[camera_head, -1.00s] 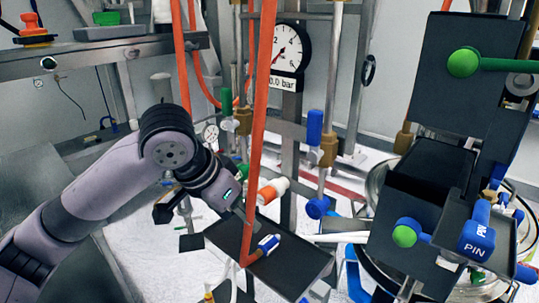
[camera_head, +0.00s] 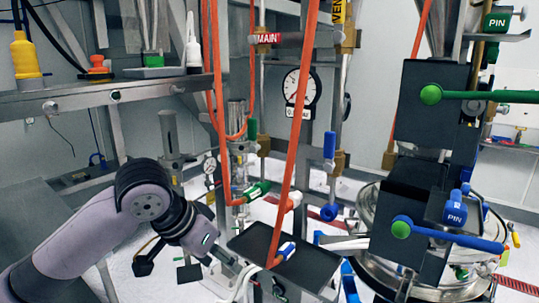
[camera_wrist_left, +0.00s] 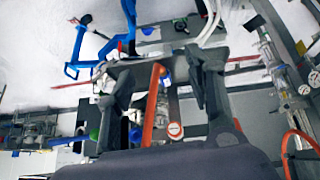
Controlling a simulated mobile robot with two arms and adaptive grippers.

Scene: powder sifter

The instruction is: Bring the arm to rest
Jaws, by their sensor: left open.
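My left arm comes in from the left in the head view, bent at its elbow. Its gripper (camera_head: 226,264) points down and right beside the left edge of a black-topped stand (camera_head: 318,263). In the left wrist view the two dark fingers (camera_wrist_left: 160,92) are spread apart. An orange strip (camera_wrist_left: 153,105) shows in the gap between them; I cannot tell whether it is touched. I see nothing clearly gripped. My right gripper is in neither view.
Orange hoses (camera_head: 297,125) hang close to the left gripper. A pressure gauge (camera_head: 301,87) stands behind. A metal shelf (camera_head: 100,95) crosses the upper left.

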